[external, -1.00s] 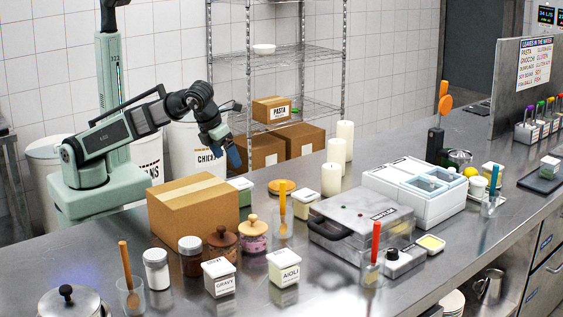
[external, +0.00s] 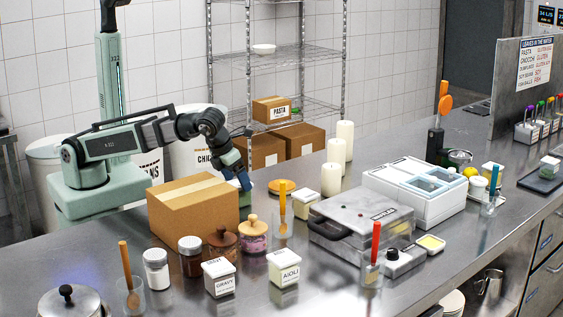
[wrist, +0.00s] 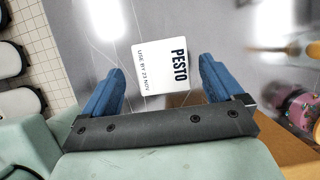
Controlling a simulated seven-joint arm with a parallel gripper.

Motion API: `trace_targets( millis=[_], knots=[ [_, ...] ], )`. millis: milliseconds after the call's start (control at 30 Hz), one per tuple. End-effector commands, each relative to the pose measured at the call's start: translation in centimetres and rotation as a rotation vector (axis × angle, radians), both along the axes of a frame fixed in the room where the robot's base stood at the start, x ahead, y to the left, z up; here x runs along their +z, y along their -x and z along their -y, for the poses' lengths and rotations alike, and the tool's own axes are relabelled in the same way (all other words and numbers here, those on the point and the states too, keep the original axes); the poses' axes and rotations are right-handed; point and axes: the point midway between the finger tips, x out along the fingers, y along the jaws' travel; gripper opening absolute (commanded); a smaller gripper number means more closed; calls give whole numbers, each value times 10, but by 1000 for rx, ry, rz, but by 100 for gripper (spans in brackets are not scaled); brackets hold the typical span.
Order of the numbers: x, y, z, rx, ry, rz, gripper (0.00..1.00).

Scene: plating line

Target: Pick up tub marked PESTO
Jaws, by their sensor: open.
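The tub marked PESTO (wrist: 160,62) shows its square white lid from above in the wrist view, with the label reading sideways. My gripper (external: 242,182) is open, its blue fingers on either side of the tub in the wrist view. No contact shows, and I cannot tell how far down the fingers reach.
A cardboard box (external: 192,208) stands right beside my gripper. The AIOLI tub (external: 284,268) and GRAVY tub (external: 219,278) stand nearer the front.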

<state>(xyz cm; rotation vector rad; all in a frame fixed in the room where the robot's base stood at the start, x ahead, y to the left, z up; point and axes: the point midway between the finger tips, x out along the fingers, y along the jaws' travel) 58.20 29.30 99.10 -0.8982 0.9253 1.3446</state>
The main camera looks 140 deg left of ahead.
Motion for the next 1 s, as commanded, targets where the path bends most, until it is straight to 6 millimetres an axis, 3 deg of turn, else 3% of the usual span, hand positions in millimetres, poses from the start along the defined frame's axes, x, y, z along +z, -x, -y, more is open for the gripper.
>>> trace_targets(
  millis=[400,700,1000],
  knots=[
    [-40,-3,-16,0,1,-1,94],
    [-44,-3,-19,1,0,1,94],
    [-44,-3,-19,1,0,0,67]
  ],
)
